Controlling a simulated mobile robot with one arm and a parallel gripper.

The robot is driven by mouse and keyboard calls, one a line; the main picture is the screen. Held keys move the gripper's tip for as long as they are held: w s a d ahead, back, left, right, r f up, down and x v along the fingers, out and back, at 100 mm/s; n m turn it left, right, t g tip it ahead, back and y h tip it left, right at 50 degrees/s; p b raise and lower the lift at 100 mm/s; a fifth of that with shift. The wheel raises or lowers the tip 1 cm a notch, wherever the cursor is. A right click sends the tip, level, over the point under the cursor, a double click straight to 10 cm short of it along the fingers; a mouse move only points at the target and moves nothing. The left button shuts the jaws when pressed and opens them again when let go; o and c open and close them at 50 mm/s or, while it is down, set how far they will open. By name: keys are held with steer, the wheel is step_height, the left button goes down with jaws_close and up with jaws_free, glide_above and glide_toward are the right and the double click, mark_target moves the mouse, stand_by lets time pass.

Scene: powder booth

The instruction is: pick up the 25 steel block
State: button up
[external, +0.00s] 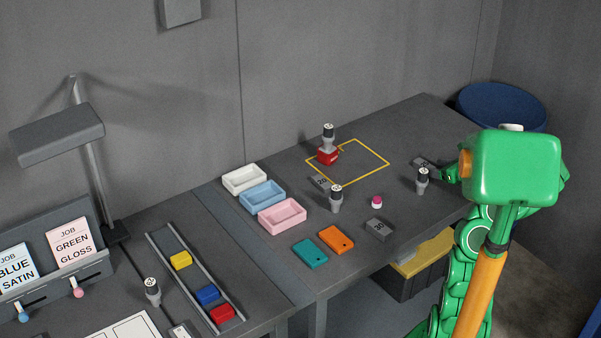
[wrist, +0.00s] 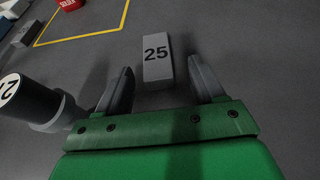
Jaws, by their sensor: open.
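The 25 steel block (wrist: 156,70) is a grey oblong with a black "25" on its top. It lies flat on the dark bench, between and slightly beyond the tips of my gripper (wrist: 159,78). The fingers are open, one on each side, with a gap showing at each side. Whether they are down at block height I cannot tell.
A yellow outline (external: 376,150) holds a red block (external: 327,157). A "30" block (external: 380,229) and pink-topped piece (external: 377,202) are nearer the front.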

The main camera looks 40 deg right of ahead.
mark_target(428, 166)
steer(key=shift+a+x, duration=0.2)
steer(key=shift+x, duration=1.6)
steer(key=shift+r, duration=0.1)
jaws_close()
steer(key=shift+r, duration=0.1)
